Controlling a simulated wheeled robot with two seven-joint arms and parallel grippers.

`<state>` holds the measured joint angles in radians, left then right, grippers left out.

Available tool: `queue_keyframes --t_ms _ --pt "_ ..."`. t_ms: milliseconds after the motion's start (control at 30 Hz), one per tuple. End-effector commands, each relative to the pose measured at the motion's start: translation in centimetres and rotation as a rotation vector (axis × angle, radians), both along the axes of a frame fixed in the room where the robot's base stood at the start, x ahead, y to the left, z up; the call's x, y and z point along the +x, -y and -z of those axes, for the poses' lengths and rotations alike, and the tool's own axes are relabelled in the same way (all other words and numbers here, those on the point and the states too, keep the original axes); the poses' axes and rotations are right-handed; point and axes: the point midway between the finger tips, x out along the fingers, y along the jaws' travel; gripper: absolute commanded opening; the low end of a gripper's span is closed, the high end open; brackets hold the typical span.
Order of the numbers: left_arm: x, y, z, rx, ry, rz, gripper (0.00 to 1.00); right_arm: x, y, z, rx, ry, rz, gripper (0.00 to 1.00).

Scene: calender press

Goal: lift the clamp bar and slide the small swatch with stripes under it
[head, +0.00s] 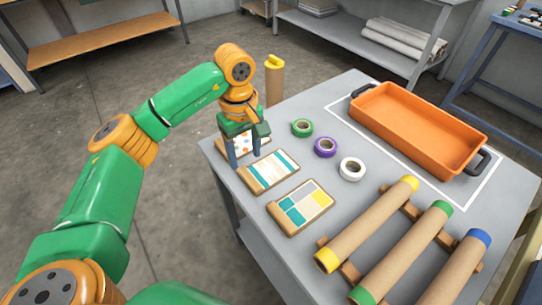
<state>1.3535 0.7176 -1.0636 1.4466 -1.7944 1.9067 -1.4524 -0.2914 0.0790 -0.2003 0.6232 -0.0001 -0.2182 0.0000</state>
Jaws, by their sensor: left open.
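The swatch with stripes (268,172), white with teal and tan bands on a wooden-edged backing, lies flat near the left edge of the grey table (233,198). My left gripper (245,158) is open and points down over a dotted swatch (241,143), just behind the striped one. Its fingers partly hide the dotted swatch; I cannot tell whether they touch it. A swatch with colour blocks (302,207) lies in front of the striped one. I cannot make out a clamp bar in this view. My right gripper is not in view.
An orange tray (415,125) fills the far right. Three capped tubes lie on a wooden rack (411,210) at the front. A yellow-topped tube (274,83) stands beyond the table.

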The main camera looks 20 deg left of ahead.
Motion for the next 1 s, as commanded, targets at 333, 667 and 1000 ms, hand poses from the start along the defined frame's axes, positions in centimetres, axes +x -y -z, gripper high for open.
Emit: queue_keyframes --t_ms 333,667,1000 --pt "0.3 0.9 5.9 -0.003 -0.004 0.002 0.62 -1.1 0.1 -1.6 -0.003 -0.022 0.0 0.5" --pt "0.3 1.0 6.6 -0.005 -0.002 0.002 0.44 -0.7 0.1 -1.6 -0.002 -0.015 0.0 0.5" --pt "0.3 1.0 6.6 -0.005 -0.001 0.002 0.0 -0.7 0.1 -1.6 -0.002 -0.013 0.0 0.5"
